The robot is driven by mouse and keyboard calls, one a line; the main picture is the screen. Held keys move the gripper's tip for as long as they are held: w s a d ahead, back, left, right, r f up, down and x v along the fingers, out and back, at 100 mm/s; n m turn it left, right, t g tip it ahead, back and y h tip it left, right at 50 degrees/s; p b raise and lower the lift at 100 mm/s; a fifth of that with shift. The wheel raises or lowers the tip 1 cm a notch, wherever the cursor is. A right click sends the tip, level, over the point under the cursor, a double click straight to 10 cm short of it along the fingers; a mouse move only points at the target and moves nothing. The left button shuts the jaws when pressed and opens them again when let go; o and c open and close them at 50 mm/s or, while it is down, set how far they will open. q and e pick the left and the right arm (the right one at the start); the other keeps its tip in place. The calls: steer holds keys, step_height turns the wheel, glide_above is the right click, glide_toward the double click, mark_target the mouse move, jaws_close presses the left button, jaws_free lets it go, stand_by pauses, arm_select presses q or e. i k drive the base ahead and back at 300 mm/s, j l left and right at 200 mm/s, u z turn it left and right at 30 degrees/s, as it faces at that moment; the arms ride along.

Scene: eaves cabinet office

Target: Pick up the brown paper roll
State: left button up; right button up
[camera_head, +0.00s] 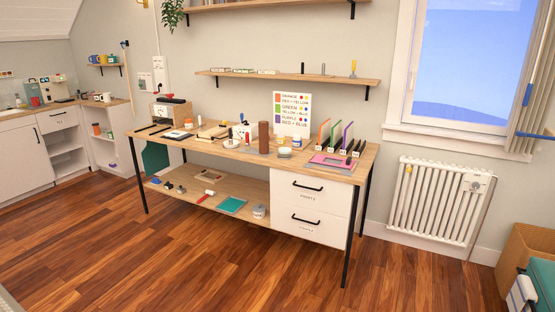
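A brown upright cylinder (264,137), which looks like the brown paper roll, stands on the wooden workbench (312,172) near its middle. A small white jar (284,152) stands to its right and a whitish item with red and dark parts (243,130) is close to its left. Nothing covers the cylinder's front. Neither of my grippers shows in the head view, and the bench is some distance away.
Wooden floor (200,260) is clear before the bench. White drawers (308,203) fill its right end; a lower shelf (235,187) holds small items. A pink tray (333,162) and upright coloured panels (335,134) stand right. A cardboard box (525,250) is at far right.

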mark_target(264, 134)
steer(key=i, duration=2.5)
